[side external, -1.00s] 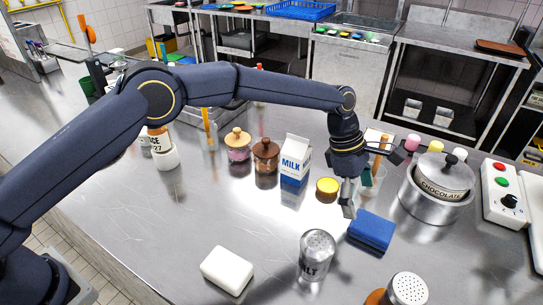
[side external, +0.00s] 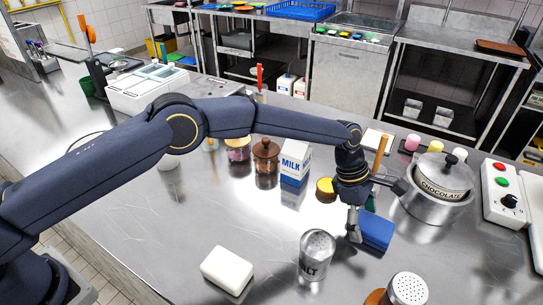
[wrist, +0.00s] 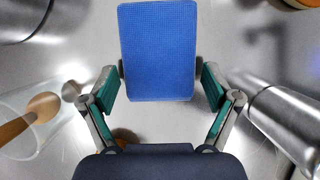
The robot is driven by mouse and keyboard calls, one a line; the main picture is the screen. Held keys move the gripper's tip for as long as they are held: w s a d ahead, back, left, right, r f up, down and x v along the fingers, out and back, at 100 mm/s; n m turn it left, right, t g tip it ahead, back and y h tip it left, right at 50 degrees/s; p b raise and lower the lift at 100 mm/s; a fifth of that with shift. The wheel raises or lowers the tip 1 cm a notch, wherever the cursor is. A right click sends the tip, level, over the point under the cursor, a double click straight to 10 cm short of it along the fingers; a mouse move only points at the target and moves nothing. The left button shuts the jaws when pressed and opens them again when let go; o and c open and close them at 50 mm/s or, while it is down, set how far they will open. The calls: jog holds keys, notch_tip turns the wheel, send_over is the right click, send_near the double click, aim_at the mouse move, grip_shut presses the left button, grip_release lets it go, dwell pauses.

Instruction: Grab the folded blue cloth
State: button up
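The folded blue cloth (side external: 377,231) lies on the steel counter at the front right of the side external view. In the wrist view the blue cloth (wrist: 158,50) is a flat blue rectangle at the top middle. My gripper (wrist: 160,80) is open, with one green-padded finger on each side of the cloth's near part. The fingertips look close to its edges; whether they touch it I cannot tell. In the side external view my gripper (side external: 354,235) is low at the cloth's left end and hides part of it.
A salt shaker (side external: 316,256) stands close to the left of my gripper. A pot labelled chocolate (side external: 437,206) stands to the right. A milk carton (side external: 295,163) and a yellow-topped jar (side external: 325,186) stand behind. A white block (side external: 227,270) lies front left. A clear glass (wrist: 30,125) with a wooden tool is beside my gripper.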

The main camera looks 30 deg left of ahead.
jog(key=c, duration=0.9)
jog(key=shift+r, duration=0.15)
